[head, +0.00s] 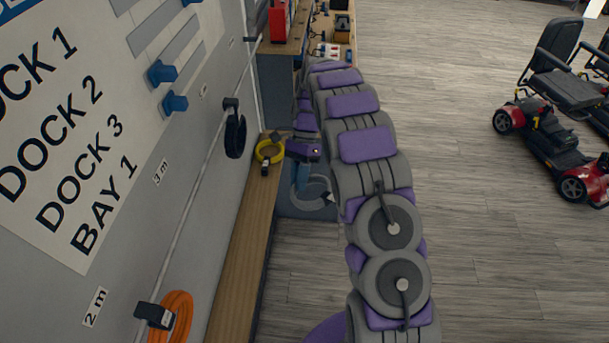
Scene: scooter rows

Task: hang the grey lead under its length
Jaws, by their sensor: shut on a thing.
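My gripper (302,156) is at the far end of my purple and grey arm, just right of the wooden ledge. It is shut on what looks like the grey lead (294,194), a pale grey coil hanging below it, partly hidden by my arm. A dark coil (235,137) hangs on a peg (230,103) past the 3 m label. An orange coil (178,318) hangs on a peg (153,314) near the 2 m label.
A yellow coil (277,153) lies on the wooden ledge (244,230) along the wall. A bench with a red item (279,20) stands beyond. A sign (62,115) lists docks and a bay. Red scooters (555,140) stand at right; the floor between is clear.

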